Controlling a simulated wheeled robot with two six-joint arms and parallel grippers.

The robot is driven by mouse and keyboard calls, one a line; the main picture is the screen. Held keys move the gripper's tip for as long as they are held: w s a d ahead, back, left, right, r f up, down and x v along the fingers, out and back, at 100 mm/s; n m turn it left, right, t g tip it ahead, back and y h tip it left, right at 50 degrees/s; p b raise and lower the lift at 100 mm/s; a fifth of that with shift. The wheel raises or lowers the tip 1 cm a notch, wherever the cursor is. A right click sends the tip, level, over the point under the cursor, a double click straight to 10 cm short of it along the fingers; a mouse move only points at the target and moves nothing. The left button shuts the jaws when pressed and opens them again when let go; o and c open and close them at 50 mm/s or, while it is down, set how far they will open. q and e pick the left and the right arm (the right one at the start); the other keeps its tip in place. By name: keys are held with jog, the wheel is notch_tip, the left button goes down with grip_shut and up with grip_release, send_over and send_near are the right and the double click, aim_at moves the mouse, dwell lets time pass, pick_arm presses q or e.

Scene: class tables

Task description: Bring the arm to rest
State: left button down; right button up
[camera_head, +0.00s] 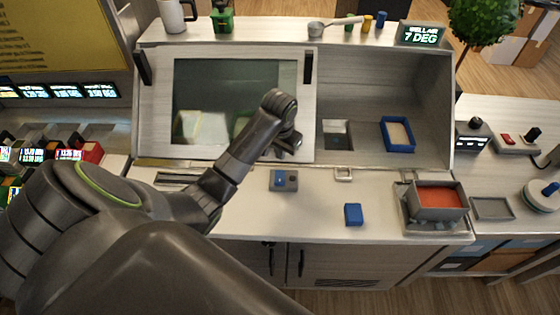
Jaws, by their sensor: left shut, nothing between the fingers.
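My left arm (232,155) comes in from the lower left and reaches up over the counter in the head view. Its left gripper (287,147) is small in the picture, in front of the lower right part of the framed glass panel (225,85). The gripper is shut and holds nothing. I cannot tell whether it touches the panel. My right gripper is not in view.
On the counter are a small two-button box (284,180), a blue cube (353,214) and a metal box with an orange-red inside (437,198). A blue-rimmed tray (398,134) sits in the right recess. A mug (174,15) stands on the top shelf.

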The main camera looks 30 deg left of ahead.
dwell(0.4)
